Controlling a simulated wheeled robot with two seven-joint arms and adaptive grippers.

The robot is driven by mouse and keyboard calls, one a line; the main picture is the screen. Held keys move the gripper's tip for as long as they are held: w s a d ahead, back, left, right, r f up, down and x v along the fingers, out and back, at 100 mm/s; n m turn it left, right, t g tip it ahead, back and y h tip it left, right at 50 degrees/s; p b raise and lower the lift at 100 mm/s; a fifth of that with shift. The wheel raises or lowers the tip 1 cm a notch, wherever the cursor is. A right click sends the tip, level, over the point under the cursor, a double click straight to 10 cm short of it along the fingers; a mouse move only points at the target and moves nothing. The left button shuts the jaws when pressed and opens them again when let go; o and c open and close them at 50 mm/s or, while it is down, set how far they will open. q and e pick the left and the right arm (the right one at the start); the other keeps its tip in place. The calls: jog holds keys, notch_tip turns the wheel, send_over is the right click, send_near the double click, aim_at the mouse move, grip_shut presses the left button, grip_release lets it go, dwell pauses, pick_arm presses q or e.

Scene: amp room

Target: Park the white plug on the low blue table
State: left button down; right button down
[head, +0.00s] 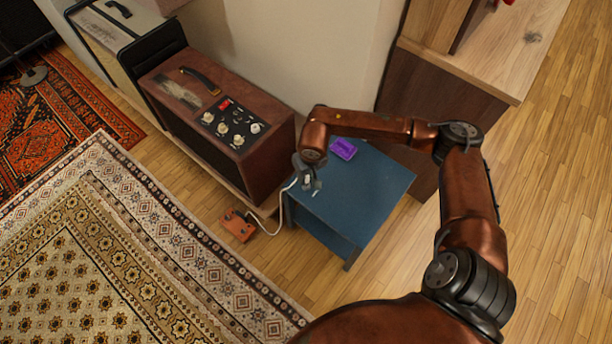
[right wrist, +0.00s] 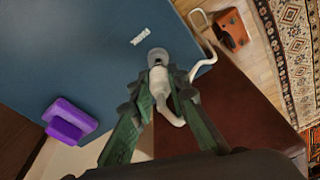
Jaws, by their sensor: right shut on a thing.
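The white plug (right wrist: 158,84) is between the fingers of my right gripper (right wrist: 160,95) in the right wrist view, with its round tip pointing out past them. My right gripper (head: 309,180) is shut on it over the left edge of the low blue table (head: 345,215). The table also fills the upper left of the right wrist view (right wrist: 75,50). I cannot tell whether the plug touches the tabletop. A white cable runs from the plug (head: 284,200) down to an orange-brown pedal (head: 238,225) on the floor. My left gripper is out of view.
A brown amplifier (head: 240,165) stands close at left. A wooden cabinet (head: 420,110) stands behind at right. The table's front part is clear.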

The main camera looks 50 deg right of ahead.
jog(key=shift+f+b, duration=0.65)
jog(key=shift+f, duration=0.5)
dwell(0.5)
jog(key=c, duration=1.8)
grip_release()
jog(key=shift+o, duration=0.2)
notch_tip(320, 180, up, 12)
jog(key=s, duration=0.1)
jog(key=shift+s+a, duration=0.2)
jog(key=shift+s, duration=0.2)
jog(key=shift+f, duration=0.15)
